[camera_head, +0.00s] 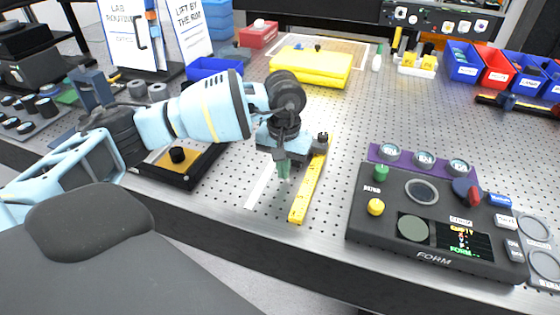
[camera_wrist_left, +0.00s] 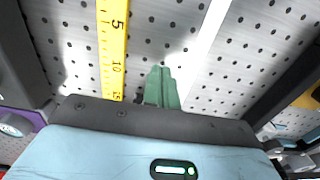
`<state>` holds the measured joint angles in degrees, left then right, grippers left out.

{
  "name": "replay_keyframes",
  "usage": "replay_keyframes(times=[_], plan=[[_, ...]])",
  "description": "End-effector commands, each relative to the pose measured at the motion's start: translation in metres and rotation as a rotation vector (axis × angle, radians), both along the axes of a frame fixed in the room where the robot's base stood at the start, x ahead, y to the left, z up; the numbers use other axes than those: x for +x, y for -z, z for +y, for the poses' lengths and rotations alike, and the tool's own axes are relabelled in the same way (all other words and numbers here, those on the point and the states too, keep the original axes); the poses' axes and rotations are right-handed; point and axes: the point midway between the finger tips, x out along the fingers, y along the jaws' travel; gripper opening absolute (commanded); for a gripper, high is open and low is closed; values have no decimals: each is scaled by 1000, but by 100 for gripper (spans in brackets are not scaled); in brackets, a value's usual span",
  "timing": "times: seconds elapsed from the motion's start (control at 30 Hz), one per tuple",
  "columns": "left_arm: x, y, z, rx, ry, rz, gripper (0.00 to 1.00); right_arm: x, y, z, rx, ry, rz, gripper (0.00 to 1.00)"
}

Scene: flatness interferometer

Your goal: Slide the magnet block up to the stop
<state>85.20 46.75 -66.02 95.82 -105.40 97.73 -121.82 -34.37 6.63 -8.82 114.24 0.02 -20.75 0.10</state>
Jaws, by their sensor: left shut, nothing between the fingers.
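My left gripper (camera_head: 283,174) points down over the perforated bench, between a white strip (camera_head: 257,192) and a yellow scale (camera_head: 306,191). Its green fingertips (camera_wrist_left: 161,86) are together and empty in the left wrist view, where the scale (camera_wrist_left: 112,40) and the strip (camera_wrist_left: 213,25) lie on either side. A small dark piece (camera_head: 323,138) shows by the scale's far end, just right of the gripper; I cannot tell whether it is the magnet block. I cannot make out the block or the stop for certain; the gripper and arm cover part of this area. My right gripper is not in view.
A black control console (camera_head: 437,222) stands to the right. A yellow case (camera_head: 310,66) lies farther back. The bench between scale and console is clear.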

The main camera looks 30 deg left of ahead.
Motion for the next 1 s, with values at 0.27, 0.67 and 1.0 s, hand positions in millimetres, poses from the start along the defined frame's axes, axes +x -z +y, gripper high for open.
replay_keyframes(times=[0.27,0.67,1.0], plan=[[3,-61,1,-2,-1,-8,0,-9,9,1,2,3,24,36],[2,-97,1,-2,-1,-5,0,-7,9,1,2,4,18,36],[2,-97,1,-2,-2,-5,0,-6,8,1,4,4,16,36]])
